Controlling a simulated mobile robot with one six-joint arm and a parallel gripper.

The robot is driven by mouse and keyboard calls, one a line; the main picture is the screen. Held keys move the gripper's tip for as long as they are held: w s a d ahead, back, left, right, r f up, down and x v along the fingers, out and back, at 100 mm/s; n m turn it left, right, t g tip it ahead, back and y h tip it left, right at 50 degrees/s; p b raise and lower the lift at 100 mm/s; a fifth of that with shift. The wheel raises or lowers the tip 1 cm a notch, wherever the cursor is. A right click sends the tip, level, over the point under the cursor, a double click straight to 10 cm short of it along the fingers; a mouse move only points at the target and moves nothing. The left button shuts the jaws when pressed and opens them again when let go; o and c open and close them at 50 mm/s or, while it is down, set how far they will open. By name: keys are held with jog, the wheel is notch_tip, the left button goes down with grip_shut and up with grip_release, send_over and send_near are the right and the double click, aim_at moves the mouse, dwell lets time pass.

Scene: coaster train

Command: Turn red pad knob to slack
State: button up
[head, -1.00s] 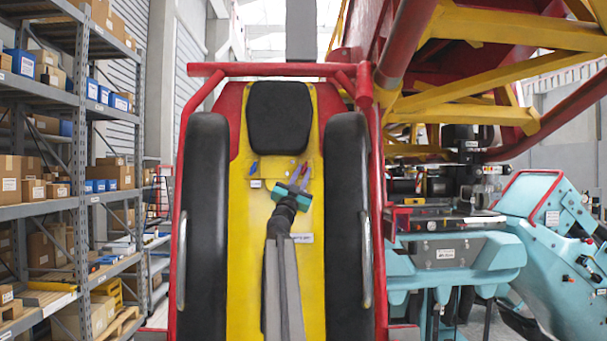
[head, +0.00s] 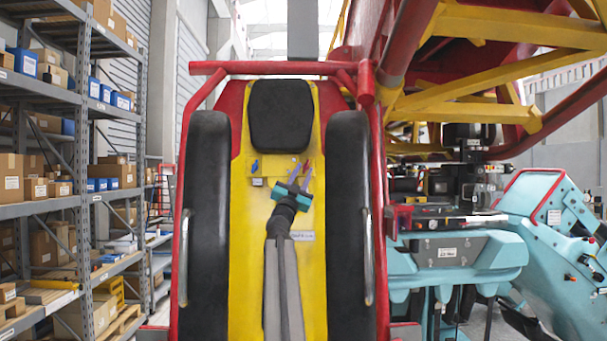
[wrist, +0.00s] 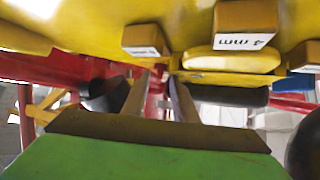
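A yellow panel (head: 242,220) stands in front of me with a black headrest pad (head: 280,118) at its top. Below the pad, a blue knob (head: 255,166) sits at the left. The blue knob also shows at the right of the wrist view (wrist: 298,84). My gripper (head: 301,172) is at the panel's right side, level with the blue knob. Its two fingers stand apart in the wrist view (wrist: 161,77).
Long black side pads (head: 205,220) and a red tube frame (head: 262,69) flank the panel. Shelving (head: 85,150) stands left, teal machinery (head: 455,262) right.

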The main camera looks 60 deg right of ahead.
jog(key=b+v, duration=0.4)
jog(key=v, duration=0.8)
jog(key=shift+a+f+b, duration=0.2)
jog(key=shift+a+b, duration=0.2)
